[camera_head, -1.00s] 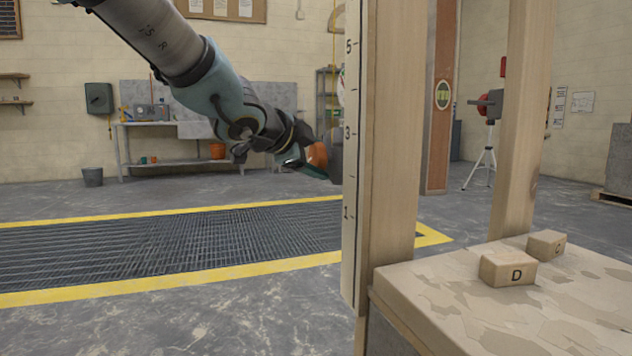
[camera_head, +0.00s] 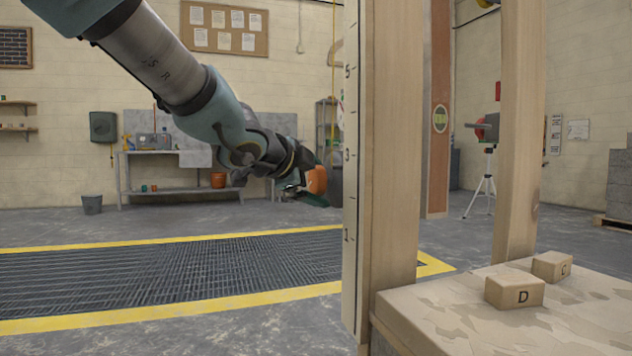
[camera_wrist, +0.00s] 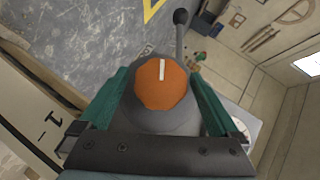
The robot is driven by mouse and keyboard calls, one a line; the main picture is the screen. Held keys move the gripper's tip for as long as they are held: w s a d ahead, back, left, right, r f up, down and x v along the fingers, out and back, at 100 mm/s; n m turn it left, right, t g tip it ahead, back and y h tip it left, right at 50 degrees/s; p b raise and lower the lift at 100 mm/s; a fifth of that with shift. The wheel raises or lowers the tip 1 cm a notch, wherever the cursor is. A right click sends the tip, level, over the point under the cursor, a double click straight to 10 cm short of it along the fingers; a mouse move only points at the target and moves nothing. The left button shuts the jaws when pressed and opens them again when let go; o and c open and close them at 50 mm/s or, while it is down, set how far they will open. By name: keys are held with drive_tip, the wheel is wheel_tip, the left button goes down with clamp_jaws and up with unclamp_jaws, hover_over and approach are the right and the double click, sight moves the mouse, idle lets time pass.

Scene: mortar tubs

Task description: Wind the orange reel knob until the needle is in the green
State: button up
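The orange knob (camera_head: 317,180) shows just left of the wooden post, on a dark grey body (camera_head: 335,185) partly hidden by that post. In the wrist view the round orange knob (camera_wrist: 163,84) faces me, its white mark near the top, with the grey reel body (camera_wrist: 160,118) around it. My gripper (camera_wrist: 162,78) has its two green fingers on either side of the knob. Grey shows between fingers and knob, so it looks open and not clamped. A white dial (camera_wrist: 241,127) is partly hidden behind the right finger; its needle and green band cannot be read.
A wooden post (camera_head: 392,150) with a numbered scale (camera_head: 351,200) stands close right of my gripper. In the wrist view a grey ball-ended lever (camera_wrist: 181,32) rises beyond the knob.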

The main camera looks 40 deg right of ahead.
drive_tip(key=p+v, duration=0.5)
drive_tip(key=v, duration=0.6)
drive_tip(key=shift+w, duration=0.15)
idle(0.4)
